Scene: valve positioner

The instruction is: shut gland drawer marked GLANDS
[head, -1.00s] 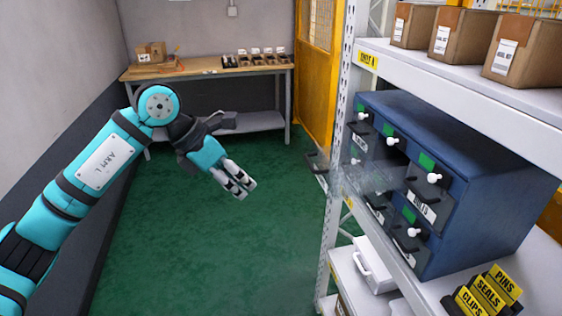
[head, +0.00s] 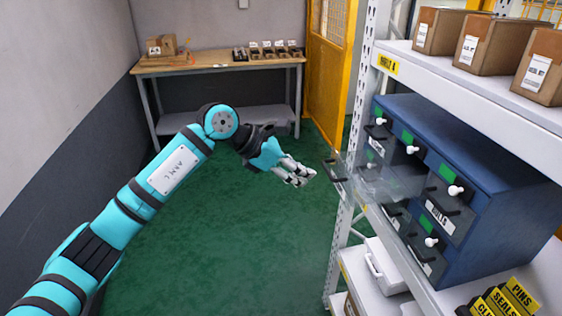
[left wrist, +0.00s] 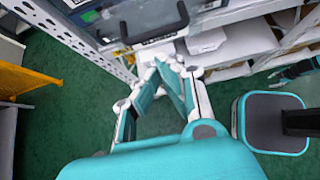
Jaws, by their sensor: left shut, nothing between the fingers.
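The blue drawer cabinet (head: 505,165) stands on the rack shelf at the right in the head view. One clear drawer (head: 385,185) sticks far out of its middle row, its dark front and handle (head: 338,174) facing my left arm. The label on that front is not readable, so I cannot confirm GLANDS. My left gripper (head: 308,175) is shut and empty, just left of the drawer front with a small gap. In the left wrist view, the closed fingers (left wrist: 168,66) point toward the drawer front and its dark handle (left wrist: 155,36).
The other cabinet drawers, with white knobs (head: 456,190), look shut. The rack's white upright (head: 352,150) stands close behind the open drawer. Cardboard boxes (head: 484,42) fill the upper shelf. A workbench (head: 220,66) is at the back. Green floor (head: 235,240) is clear.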

